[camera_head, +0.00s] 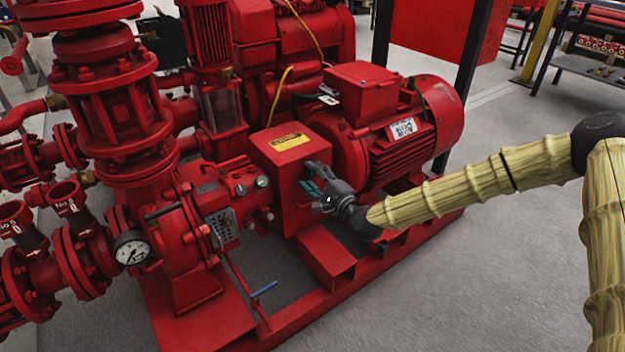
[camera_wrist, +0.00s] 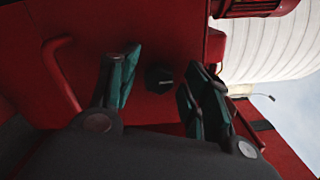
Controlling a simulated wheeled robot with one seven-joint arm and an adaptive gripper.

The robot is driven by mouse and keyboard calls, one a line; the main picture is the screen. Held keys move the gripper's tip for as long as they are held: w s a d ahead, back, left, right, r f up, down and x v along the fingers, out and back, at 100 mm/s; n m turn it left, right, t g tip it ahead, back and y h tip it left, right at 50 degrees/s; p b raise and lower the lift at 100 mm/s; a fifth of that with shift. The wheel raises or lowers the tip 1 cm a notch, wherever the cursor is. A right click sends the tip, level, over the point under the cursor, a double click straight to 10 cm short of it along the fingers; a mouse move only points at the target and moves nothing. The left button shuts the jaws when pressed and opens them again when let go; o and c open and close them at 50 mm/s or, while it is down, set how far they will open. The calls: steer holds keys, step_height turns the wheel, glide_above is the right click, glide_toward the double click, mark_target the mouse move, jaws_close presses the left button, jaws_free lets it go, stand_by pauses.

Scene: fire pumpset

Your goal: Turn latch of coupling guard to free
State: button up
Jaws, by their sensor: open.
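The coupling guard (camera_head: 284,172) is a red box with a yellow label on top, between the pump and the motor. My gripper (camera_head: 313,178) is at the guard's right-hand side face, with its fingers toward it. In the wrist view my gripper (camera_wrist: 162,72) is open, with one dark green finger on each side of a small dark latch knob (camera_wrist: 158,79) on the red face. A gap shows between the knob and each finger. Neither finger appears to touch it. The latch is hidden or too small to make out in the head view.
A red bar handle (camera_wrist: 61,76) is left of the fingers in the wrist view. The red motor (camera_head: 395,125) stands close behind my gripper. The red base frame (camera_head: 325,255) runs below. Open grey floor (camera_head: 480,270) lies to the right.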

steer(key=shift+w, duration=0.1)
steer(key=c, duration=1)
steer(key=shift+c, duration=0.2)
steer(key=shift+a+r+n+p, duration=0.1)
steer(key=shift+n+p, duration=0.2)
steer(key=n+p, duration=0.2)
steer(key=shift+r+n, duration=0.1)
steer(key=shift+n, duration=0.2)
steer(key=n+p, duration=0.4)
steer(key=n, duration=0.1)
steer(key=n+p, duration=0.1)
steer(key=n, duration=0.1)
steer(key=n+p, duration=0.1)
steer(key=n, duration=0.1)
steer(key=n+p, duration=0.1)
steer(key=shift+f+n, duration=0.3)
steer(key=shift+n, duration=0.1)
steer(key=shift+f+n+p, duration=0.2)
steer(key=shift+n+p, duration=1.05)
steer(key=shift+n, duration=0.75)
